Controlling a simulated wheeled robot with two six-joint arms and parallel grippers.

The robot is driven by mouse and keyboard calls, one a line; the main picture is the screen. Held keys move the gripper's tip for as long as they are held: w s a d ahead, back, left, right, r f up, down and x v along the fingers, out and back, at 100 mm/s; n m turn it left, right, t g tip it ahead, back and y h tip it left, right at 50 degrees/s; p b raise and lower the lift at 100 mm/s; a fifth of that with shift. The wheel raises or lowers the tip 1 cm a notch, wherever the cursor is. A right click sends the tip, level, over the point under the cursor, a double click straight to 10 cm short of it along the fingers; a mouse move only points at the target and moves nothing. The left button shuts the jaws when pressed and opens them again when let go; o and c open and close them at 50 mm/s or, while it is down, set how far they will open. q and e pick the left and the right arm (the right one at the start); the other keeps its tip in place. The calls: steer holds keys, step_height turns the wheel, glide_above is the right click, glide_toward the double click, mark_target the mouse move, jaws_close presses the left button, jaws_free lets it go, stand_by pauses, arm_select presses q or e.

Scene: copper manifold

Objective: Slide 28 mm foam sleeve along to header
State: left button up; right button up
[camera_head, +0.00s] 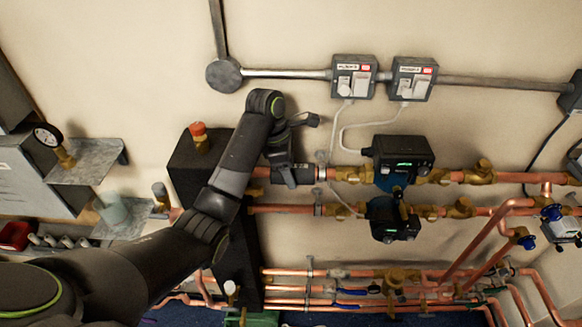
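A short dark foam sleeve (293,176) sits around the upper copper pipe, just left of a pipe clip. A short stretch of bare copper (261,172) shows between it and the black header (238,262), a tall block on the left, partly hidden behind my arm. My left gripper (284,160) reaches down from above to the sleeve and overlaps it in the picture. Its fingertips are dark against the dark sleeve, so I cannot tell whether they are closed on it. My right gripper is not in view.
Two pumps (403,158) (393,220) sit on the pipes to the right. Two grey switch boxes (353,77) (412,79) with hanging cables are above. A pipe clip (321,172) stands just right of the sleeve. A shelf with a beaker (112,209) is at left.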

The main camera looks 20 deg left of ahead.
mark_target(269, 168)
arm_select(q)
steer(key=c, duration=0.5)
steer(key=shift+c, duration=0.5)
steer(key=shift+a, duration=0.1)
steer(key=shift+s+a, duration=0.15)
steer(key=shift+a, duration=0.4)
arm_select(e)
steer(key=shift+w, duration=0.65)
arm_select(q)
steer(key=shift+a, duration=0.2)
steer(key=shift+s+a, duration=0.3)
steer(key=shift+a, duration=0.6)
steer(key=shift+s+a, duration=0.3)
steer(key=shift+a, duration=0.55)
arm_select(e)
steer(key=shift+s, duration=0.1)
arm_select(q)
steer(key=o, duration=1)
